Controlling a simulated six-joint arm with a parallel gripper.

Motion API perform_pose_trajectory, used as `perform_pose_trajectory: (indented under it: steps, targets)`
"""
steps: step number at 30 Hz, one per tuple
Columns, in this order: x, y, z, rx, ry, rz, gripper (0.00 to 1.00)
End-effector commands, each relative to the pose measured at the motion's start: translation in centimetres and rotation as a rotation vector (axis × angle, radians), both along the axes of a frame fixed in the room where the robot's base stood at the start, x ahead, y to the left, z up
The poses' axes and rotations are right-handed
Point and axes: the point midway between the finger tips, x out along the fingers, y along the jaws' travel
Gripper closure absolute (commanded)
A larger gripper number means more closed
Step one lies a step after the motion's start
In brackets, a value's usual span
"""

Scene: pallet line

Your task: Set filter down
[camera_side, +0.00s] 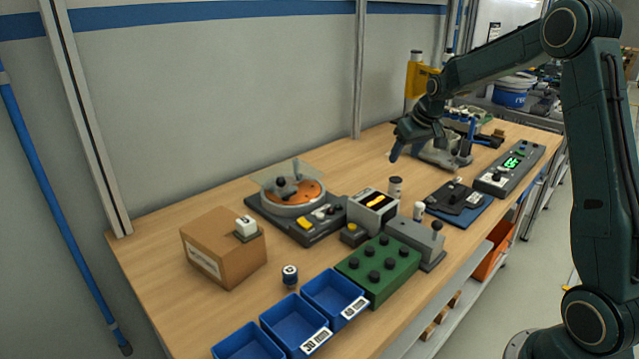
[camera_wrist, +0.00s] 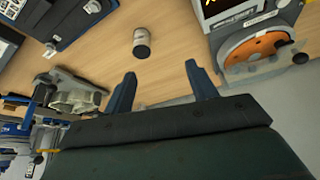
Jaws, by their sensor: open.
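A small grey metal cylinder with a darker band, seemingly the filter (camera_side: 395,187), stands upright on the wooden bench (camera_side: 330,160) behind the grey box with the yellow part. In the wrist view the cylinder (camera_wrist: 141,42) stands alone on bare wood, beyond my fingertips and apart from them. My gripper (camera_side: 417,146) is above the bench, behind the cylinder in the side view. Its two blue fingers are spread with nothing between them, as the wrist view also shows (camera_wrist: 160,75).
A turntable with an orange disc (camera_side: 297,194), a cardboard box (camera_side: 222,250), blue bins (camera_side: 333,296) and a green block with knobs (camera_side: 378,268) crowd the front. Grey fixtures (camera_side: 440,153) are close to my gripper.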

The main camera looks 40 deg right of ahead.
Motion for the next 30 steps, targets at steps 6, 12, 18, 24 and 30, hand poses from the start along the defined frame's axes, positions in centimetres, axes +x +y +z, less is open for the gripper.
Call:
perform_pose_trajectory:
  steps: [6,12,18,24,30]
  targets:
    - [-2.8,6.0,4.7,-0.009,-0.011,0.048,0.43]
    - [-6.4,11.0,7.9,-0.013,-0.018,0.089,0.43]
    - [-10.7,15.4,10.1,-0.015,-0.027,0.13,0.43]
    - [-15.4,19.1,11.3,-0.016,-0.037,0.169,0.43]
    - [-20.4,22.0,11.5,-0.013,-0.047,0.207,0.43]
